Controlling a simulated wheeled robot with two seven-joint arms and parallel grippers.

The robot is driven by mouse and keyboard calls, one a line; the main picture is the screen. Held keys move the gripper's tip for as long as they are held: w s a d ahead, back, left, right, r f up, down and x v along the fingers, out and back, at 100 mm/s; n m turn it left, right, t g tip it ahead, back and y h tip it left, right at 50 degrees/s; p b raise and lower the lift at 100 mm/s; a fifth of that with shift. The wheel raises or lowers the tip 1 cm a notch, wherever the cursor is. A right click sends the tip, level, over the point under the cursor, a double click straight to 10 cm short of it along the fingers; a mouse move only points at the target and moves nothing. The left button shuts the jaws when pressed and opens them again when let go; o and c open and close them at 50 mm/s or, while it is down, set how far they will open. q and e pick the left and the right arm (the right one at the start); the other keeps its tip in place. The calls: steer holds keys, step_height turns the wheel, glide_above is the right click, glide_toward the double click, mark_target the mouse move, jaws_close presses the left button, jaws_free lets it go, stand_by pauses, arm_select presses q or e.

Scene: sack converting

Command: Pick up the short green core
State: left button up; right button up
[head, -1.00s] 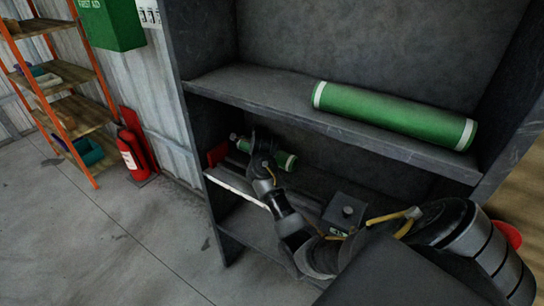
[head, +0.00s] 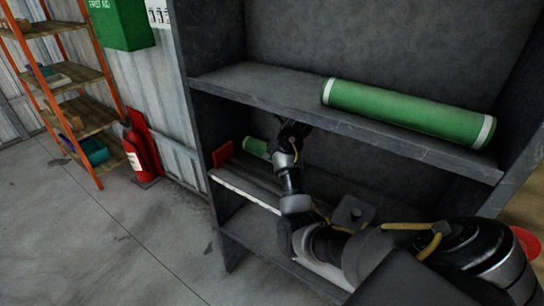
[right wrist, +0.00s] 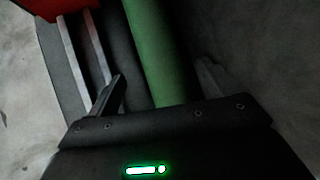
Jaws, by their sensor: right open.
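The short green core (head: 256,147) lies on the lower shelf in the head view. Its left part shows; my right gripper and forearm hide the rest. My right gripper (head: 289,133) is inside the lower bay, just under the upper shelf. In the right wrist view the green core (right wrist: 158,45) runs lengthwise between the two open fingers of my right gripper (right wrist: 160,86). The fingers stand apart on either side of it, with a gap at the right finger. Whether the left finger touches is unclear. My left gripper is not in view.
A longer green core (head: 410,112) with white end bands lies on the upper shelf (head: 250,92), close above my right arm. A red block (head: 223,153) stands at the lower shelf's left end. A fire extinguisher (head: 139,152) stands left of the shelving. The floor there is clear.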

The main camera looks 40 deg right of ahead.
steer(key=shift+b+x, duration=0.35)
steer(key=shift+x, duration=2.45)
steer(key=shift+s, duration=0.15)
steer(key=c, duration=1.3)
